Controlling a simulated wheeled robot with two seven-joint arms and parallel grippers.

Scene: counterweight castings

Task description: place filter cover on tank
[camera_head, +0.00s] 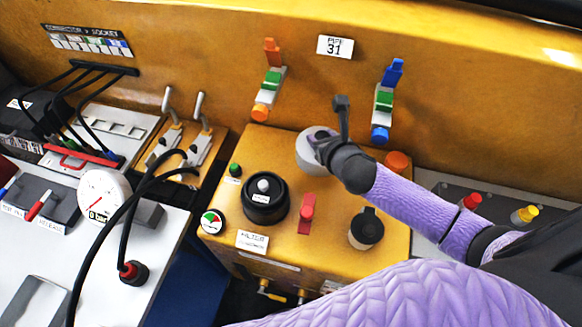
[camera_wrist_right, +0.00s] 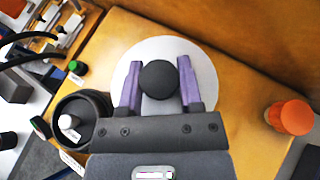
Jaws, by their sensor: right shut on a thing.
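The filter cover, a pale grey disc (camera_head: 306,158) with a black round knob, is at the back of the yellow tank's top (camera_head: 285,160). My right gripper (camera_head: 322,138) is over it. In the right wrist view, the purple fingers (camera_wrist_right: 160,84) are shut on the black knob, one on each side, with the disc (camera_wrist_right: 160,47) under them. The disc hides the tank surface below it, so I cannot tell whether it rests on the tank or is held just above. My left gripper is not in view.
On the tank top are a black round fitting (camera_head: 265,200), a red lever (camera_head: 307,212), a black cap (camera_head: 366,230) and an orange cap (camera_head: 397,161). Coloured levers stand by the back wall. A gauge (camera_head: 103,195) and black cables are at left.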

